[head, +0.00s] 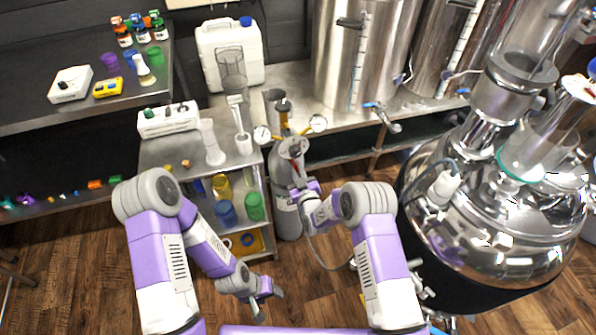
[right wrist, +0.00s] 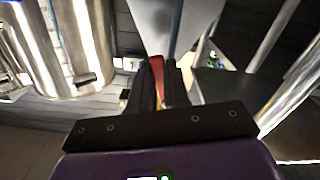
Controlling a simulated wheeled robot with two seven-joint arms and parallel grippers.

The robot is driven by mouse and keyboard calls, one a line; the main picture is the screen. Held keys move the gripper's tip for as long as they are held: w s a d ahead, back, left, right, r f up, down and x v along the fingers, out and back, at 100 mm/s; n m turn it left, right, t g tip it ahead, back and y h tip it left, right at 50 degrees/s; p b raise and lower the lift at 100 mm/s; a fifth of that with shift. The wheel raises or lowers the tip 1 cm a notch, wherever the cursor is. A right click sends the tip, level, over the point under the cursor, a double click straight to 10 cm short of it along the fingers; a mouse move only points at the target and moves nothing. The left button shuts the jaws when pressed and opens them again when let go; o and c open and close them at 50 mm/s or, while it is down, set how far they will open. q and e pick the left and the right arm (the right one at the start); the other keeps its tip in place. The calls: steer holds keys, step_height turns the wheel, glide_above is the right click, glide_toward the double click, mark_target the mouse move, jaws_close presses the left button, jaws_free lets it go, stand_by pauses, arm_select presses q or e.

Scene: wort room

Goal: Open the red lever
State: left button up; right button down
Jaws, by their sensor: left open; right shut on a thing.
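The red lever (head: 295,164) shows as a small red piece at the top of a grey gas cylinder (head: 287,222), beside the shelf. My right gripper (head: 299,184) is at the cylinder's top, in front of the lever. In the right wrist view the red lever (right wrist: 157,66) lies between the two dark fingers of my right gripper (right wrist: 162,84), which is shut on it. The fingers hide part of the lever. My left gripper (head: 262,298) is open and empty, low over the wooden floor, apart from the cylinder.
Gauges (head: 318,123) and a yellow fitting stand just behind the cylinder top. A shelf unit (head: 255,158) with coloured jars is to the left. A large steel vessel (head: 480,215) stands on the right. Steel tanks (head: 345,60) stand on the back bench.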

steer(key=c, duration=1.1)
jaws_free()
steer(key=p+v, duration=0.2)
steer(key=v, duration=0.5)
steer(key=shift+s, duration=0.25)
